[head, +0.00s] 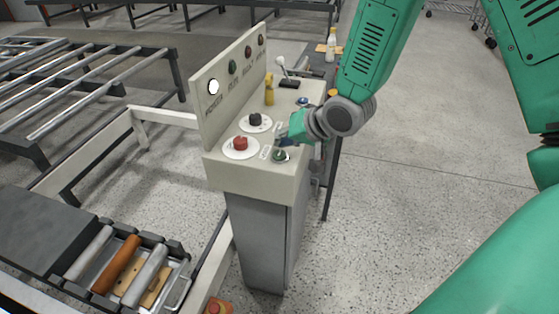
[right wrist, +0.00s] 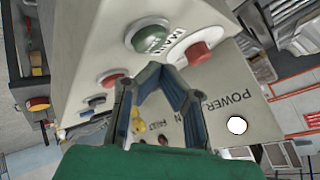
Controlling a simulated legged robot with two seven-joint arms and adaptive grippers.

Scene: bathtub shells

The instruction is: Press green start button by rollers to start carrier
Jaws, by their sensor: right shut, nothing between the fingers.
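A control console (head: 222,170) stands in the middle of the head view. A green button (head: 280,156) sits on its sloping top near the front right corner. It also shows in the right wrist view as a round green cap (right wrist: 150,38) in a pale ring. My right gripper (head: 286,141) is over the console top, just behind the green button in the head view. In the right wrist view its blue fingers (right wrist: 161,72) come together at the tips, with nothing held. The tips appear close to the button; contact cannot be told. My left gripper is not in view.
A red button (head: 240,144) and a black knob (head: 256,119) are on the console beside the green button. An upright panel (head: 232,100) with a white POWER lamp (head: 213,87) rises at the left. Rollers (head: 117,264) are lower left. Floor is clear to the right.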

